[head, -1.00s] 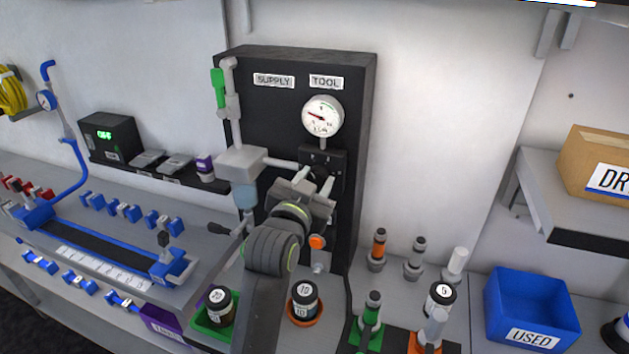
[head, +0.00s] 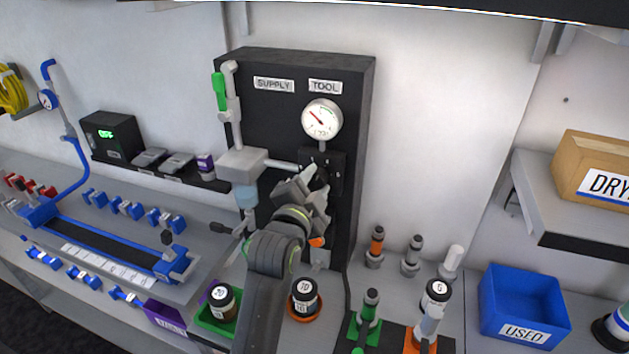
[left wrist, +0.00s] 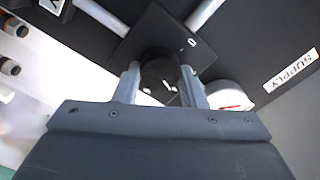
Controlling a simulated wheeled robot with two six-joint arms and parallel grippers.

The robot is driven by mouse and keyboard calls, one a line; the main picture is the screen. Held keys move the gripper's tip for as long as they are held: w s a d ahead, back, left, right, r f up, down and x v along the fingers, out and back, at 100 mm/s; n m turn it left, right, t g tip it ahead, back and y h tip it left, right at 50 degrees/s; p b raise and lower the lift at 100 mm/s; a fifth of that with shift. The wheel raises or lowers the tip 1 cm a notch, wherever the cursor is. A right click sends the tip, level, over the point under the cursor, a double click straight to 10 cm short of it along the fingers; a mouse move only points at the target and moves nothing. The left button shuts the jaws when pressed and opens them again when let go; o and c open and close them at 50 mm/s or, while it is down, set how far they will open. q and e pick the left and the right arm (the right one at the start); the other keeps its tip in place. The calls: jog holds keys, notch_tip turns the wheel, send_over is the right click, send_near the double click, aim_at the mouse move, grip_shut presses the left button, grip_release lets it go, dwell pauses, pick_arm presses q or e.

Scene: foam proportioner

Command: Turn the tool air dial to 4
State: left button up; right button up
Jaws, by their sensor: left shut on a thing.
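The tool air dial is a dark round knob (left wrist: 160,75) in the left wrist view, on a black block below the gauge. My left gripper (head: 318,181) has its two fingers on either side of the knob and is shut on it; in the left wrist view the fingers (left wrist: 162,88) flank it. In the head view the gripper mostly hides the knob. The white round gauge (head: 322,119) sits above it under the TOOL label (head: 325,87); its red needle points to the upper left. The gauge also shows edge-on in the left wrist view (left wrist: 230,96). My right gripper is not seen.
The black panel (head: 290,120) carries a SUPPLY label (head: 273,85), a green-handled valve (head: 219,88) and a grey filter body (head: 242,165). Jars, fittings and a blue USED bin (head: 523,305) stand on the bench below and to the right.

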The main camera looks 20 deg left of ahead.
pick_arm(q)
jog(key=shift+m, duration=0.5)
jog(key=o, duration=1)
